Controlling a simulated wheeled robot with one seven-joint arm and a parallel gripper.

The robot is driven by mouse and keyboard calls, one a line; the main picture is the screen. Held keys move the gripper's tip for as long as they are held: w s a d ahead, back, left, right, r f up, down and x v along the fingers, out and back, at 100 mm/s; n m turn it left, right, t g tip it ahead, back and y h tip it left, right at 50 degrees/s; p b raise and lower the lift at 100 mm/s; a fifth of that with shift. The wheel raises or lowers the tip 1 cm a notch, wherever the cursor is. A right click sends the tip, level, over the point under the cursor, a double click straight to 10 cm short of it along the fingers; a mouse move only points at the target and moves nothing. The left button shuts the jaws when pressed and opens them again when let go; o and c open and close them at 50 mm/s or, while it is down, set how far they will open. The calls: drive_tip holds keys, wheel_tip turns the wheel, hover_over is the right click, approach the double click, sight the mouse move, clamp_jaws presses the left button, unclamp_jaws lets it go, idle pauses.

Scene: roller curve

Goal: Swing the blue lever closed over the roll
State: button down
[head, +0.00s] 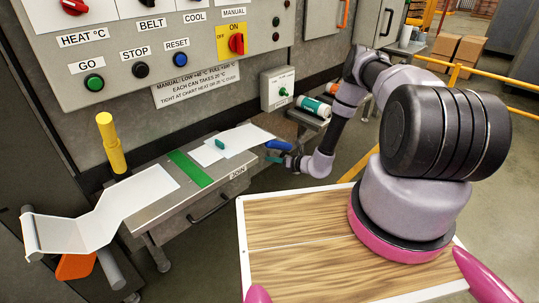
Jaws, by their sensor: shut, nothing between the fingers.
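The blue lever (279,145) is at the right end of the metal work table, beside the dark wrist of my arm. My gripper (274,159) is small in the head view, with teal fingertips close to the lever and just below it. The fingers look shut and empty; whether they touch the lever is too small to tell. My arm hides part of the area around the roll and lever.
The metal table (210,190) carries paper sheets (150,190), a green strip (190,168) and a small teal object (220,143). A yellow post (111,143) stands at its left. The control panel (150,50) rises behind. A yellow rail (490,95) runs at the right.

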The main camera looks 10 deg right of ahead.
drive_tip(key=v, duration=1)
drive_tip(key=shift+f, duration=0.2)
drive_tip(key=s+a+r+n+g, duration=0.1)
drive_tip(key=a+r+n+g, duration=0.3)
drive_tip(key=r, duration=0.8)
drive_tip(key=s+d+r+n+g+y, duration=0.1)
drive_tip(key=r+n+g, duration=0.1)
drive_tip(key=r+n, duration=0.75)
drive_tip(key=a+r+n+g, duration=0.2)
drive_tip(key=r+n+g, duration=0.1)
drive_tip(key=r, duration=1.1)
drive_tip(key=s+d+r+n+t+h, duration=0.3)
drive_tip(key=s+r+n, duration=0.3)
drive_tip(key=s+r, duration=0.6)
drive_tip(key=s+d+r+n+t+h, duration=0.2)
drive_tip(key=s+d+r+n+h, duration=0.2)
drive_tip(key=s+r, duration=0.8)
drive_tip(key=shift+s+d+r+n+t+h, duration=0.15)
drive_tip(key=shift+s+r+n+t+h, duration=0.25)
drive_tip(key=shift+n+h, duration=0.75)
